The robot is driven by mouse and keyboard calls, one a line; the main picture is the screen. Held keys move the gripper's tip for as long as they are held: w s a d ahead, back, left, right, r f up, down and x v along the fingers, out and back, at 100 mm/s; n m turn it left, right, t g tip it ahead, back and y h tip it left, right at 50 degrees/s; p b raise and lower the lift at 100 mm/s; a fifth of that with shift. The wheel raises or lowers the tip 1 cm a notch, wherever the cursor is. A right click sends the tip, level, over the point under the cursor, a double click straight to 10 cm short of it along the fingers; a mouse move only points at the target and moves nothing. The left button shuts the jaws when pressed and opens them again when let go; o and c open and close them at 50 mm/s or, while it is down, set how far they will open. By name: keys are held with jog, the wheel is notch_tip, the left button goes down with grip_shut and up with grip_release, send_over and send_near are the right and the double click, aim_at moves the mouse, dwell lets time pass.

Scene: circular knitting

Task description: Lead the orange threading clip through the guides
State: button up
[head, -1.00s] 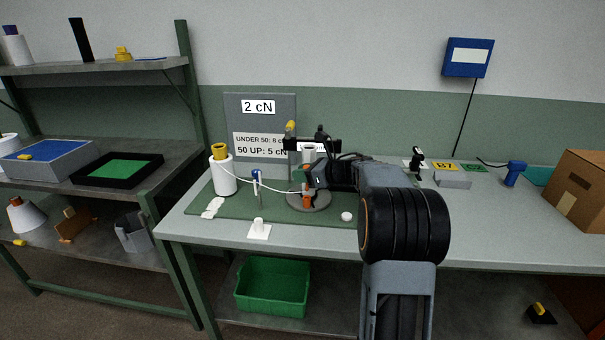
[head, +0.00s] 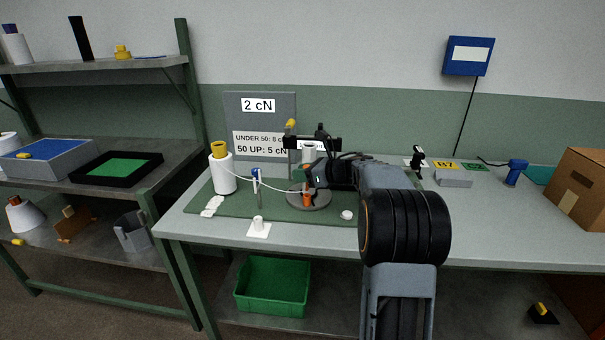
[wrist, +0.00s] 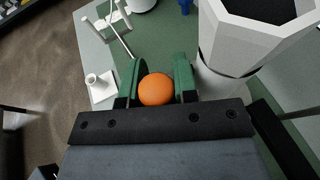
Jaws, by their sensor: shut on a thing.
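The orange threading clip (wrist: 157,89) sits between the two green fingers of my gripper (wrist: 155,84) in the wrist view. My gripper is shut on it. In the head view the clip (head: 307,198) shows as a small orange piece above the grey round base, with my gripper (head: 311,190) at it. A white yarn runs from the white cone (head: 222,176) with a yellow top, past the blue-topped guide (head: 256,178), towards the clip. In the wrist view a white post guide (wrist: 116,24) stands at upper left. Whether the yarn passes through a guide is too small to tell.
A white peg on a square plate (head: 259,229) stands at the green mat's front edge. A white hexagonal part (wrist: 240,45) is close on the right in the wrist view. A sign panel (head: 260,103) stands behind.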

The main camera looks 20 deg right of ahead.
jog(key=shift+f+b, duration=2.4)
jog(key=shift+b, duration=0.55)
dwell(1.3)
jog(key=o, duration=0.9)
jog(key=shift+s, duration=0.1)
jog(key=v, duration=1.3)
jog(key=shift+s+d+r+p, duration=0.25)
jog(key=shift+p, duration=0.15)
